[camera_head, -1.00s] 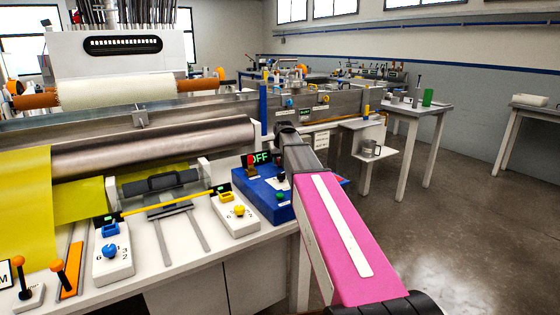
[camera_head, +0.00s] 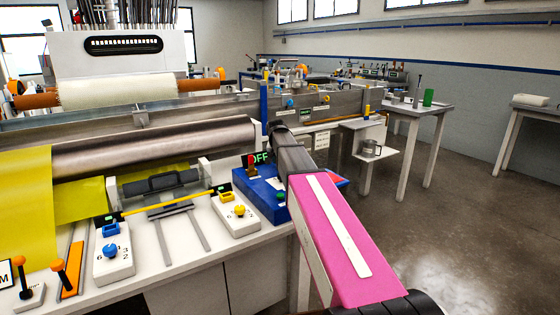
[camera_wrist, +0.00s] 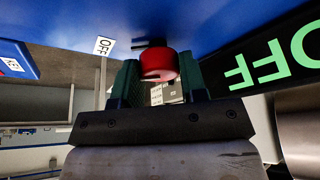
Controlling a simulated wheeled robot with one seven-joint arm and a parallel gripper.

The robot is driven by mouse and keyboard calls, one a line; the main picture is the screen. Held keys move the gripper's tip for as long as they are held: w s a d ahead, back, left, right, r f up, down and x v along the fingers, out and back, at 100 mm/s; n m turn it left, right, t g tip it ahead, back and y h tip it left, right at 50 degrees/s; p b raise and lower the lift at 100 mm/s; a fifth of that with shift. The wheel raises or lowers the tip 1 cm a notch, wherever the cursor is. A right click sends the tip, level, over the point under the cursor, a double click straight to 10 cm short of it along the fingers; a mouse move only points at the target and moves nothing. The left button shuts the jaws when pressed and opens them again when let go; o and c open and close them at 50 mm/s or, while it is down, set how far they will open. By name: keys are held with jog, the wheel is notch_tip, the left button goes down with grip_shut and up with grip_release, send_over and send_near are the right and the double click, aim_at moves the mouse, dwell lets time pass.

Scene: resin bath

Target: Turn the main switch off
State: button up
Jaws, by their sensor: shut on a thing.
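The main switch is a blue box (camera_head: 262,190) at the right end of the white bench. It has a red-knobbed lever (camera_head: 251,161) in front of a black display (camera_head: 262,157) with green OFF lettering. In the wrist view the red knob (camera_wrist: 158,66) sits between the two dark green fingers of my gripper (camera_wrist: 159,72), which is shut on it. In the head view my arm hides part of the box's right side.
White control boxes with a yellow knob (camera_head: 239,211) and a blue knob (camera_head: 110,251) are on the bench to the left. A steel roller (camera_head: 160,146) with yellow sheet lies behind them. White tables (camera_head: 412,110) stand at the right, with open floor between.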

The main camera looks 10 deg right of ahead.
jog(key=o, duration=0.9)
jog(key=v, duration=1)
jog(key=shift+s+r, duration=0.2)
jog(key=shift+r, duration=0.15)
